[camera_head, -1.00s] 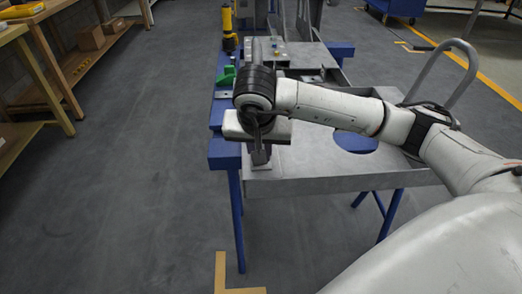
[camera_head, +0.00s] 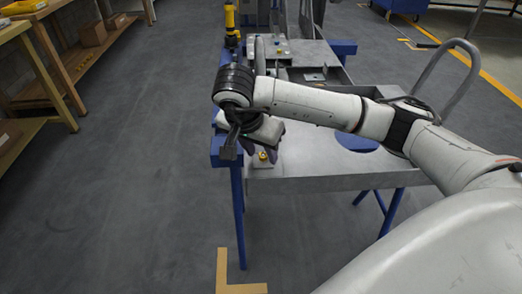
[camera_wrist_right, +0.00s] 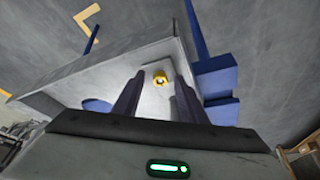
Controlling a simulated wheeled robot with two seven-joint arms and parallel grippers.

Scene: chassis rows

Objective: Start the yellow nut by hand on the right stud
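The yellow nut (camera_head: 263,156) is at the near left corner of the grey bench top, on a small light plate (camera_wrist_right: 150,92). I cannot tell whether that centre is the stud or how far the nut is threaded. My right gripper (camera_head: 262,146) is just above and beside the nut, tilted. Its two dark fingers (camera_wrist_right: 157,80) are apart, with the nut showing between and beyond their tips, not visibly touched. My left gripper is not in view.
The grey bench top (camera_head: 310,180) has blue legs and a blue left edge. A yellow and black tool (camera_head: 231,22) stands at the back left. A small yellow-topped part (camera_head: 278,50) lies farther back. A grey tube handle (camera_head: 462,60) rises at the right.

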